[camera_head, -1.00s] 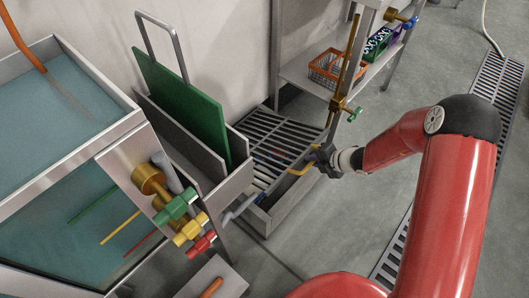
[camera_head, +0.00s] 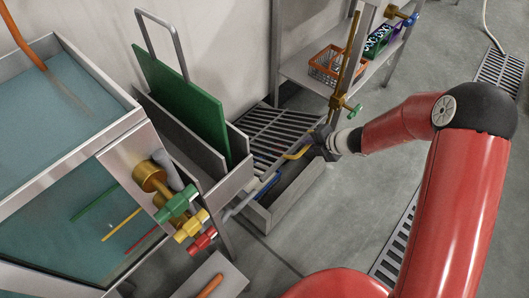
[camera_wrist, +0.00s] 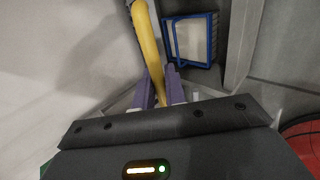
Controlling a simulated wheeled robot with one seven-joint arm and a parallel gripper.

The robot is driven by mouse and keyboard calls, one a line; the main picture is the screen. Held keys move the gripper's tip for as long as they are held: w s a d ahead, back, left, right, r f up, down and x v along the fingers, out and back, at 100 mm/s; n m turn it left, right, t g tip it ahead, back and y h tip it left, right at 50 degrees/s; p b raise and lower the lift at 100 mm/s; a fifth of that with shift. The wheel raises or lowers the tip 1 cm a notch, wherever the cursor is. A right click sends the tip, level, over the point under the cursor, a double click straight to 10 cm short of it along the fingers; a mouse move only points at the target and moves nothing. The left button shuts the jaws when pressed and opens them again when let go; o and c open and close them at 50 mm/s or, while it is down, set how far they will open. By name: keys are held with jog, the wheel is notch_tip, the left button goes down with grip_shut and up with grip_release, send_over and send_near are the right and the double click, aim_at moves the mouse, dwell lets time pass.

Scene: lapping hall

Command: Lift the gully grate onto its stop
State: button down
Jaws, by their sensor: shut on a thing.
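The gully grate (camera_head: 285,128) is a dark slatted panel by the wall, tilted up over an open metal gully box (camera_head: 285,205). A yellow handle (camera_head: 298,154) is at its raised near edge. My gripper (camera_head: 318,150) is shut on this handle at the box's right side. In the wrist view the yellow bar (camera_wrist: 150,50) runs between the purple fingers of my gripper (camera_wrist: 162,90). A blue-framed thing (camera_wrist: 190,40) shows beyond the fingers. I cannot make out the stop.
A green board (camera_head: 180,95) stands in a metal holder left of the grate. Green, yellow and red valves (camera_head: 190,225) stick out near the gully's left. A shelf with an orange basket (camera_head: 328,65) and a brass post (camera_head: 348,60) stand behind.

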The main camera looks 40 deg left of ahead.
jog(key=shift+r, duration=0.1)
jog(key=shift+w+a+r, duration=0.1)
jog(key=shift+a+r, duration=0.4)
jog(key=shift+r, duration=0.3)
jog(key=shift+s+a+r, duration=0.1)
jog(key=shift+a+r, duration=0.45)
jog(key=shift+r, duration=0.2)
jog(key=shift+w+a+r, duration=0.1)
jog(key=shift+a+r, duration=0.4)
jog(key=shift+r, duration=0.3)
jog(key=shift+w+a+r, duration=0.1)
jog(key=shift+a+r, duration=1.75)
jog(key=shift+r, duration=0.3)
jog(key=a+r, duration=0.3)
jog(key=a, duration=0.1)
jog(key=shift+w+a+r, duration=0.1)
jog(key=shift+w+r, duration=0.1)
jog(key=shift+r, duration=0.15)
